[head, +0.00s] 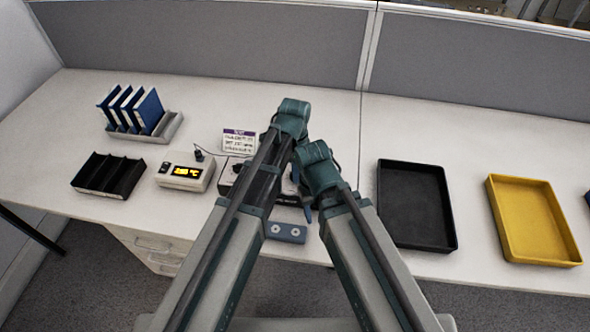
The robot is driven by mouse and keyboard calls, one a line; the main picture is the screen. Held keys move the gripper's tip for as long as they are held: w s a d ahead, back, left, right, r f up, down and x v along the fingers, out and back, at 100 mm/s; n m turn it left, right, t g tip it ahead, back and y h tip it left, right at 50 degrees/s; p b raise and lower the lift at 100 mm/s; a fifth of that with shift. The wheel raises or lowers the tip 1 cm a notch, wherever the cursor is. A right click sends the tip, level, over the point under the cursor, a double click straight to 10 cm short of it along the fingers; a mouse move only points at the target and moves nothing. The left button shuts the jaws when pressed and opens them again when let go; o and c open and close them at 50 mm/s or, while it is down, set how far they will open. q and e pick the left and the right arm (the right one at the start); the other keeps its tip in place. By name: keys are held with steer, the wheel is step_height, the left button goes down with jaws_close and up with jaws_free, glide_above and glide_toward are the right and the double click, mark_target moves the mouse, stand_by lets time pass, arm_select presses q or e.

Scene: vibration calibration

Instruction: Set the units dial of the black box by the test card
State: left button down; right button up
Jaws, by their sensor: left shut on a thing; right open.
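The black box (228,175) sits on the desk in the middle of the head view. My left arm covers most of it, and its dials are hidden. The test card (239,142), white with a purple header, stands just behind the box. Its lines are too small to read. My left gripper (290,142) is over the right part of the box and points down. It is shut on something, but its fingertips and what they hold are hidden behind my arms. My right gripper (306,198) is open, lower, at the box's right side; I cannot tell whether it touches the box.
A white meter (186,171) with a lit orange display stands left of the box. Further left are a black divided tray (108,177) and a rack of blue binders (146,135). A blue-grey plate (286,232) lies in front. Black (452,247) and yellow (540,259) trays lie right.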

arm_select(q)
steer(key=shift+c, duration=2.3)
jaws_free()
steer(key=shift+r, duration=0.15)
step_height(320, 180, up, 14)
steer(key=p, duration=1.4)
steer(key=shift+f, duration=0.2)
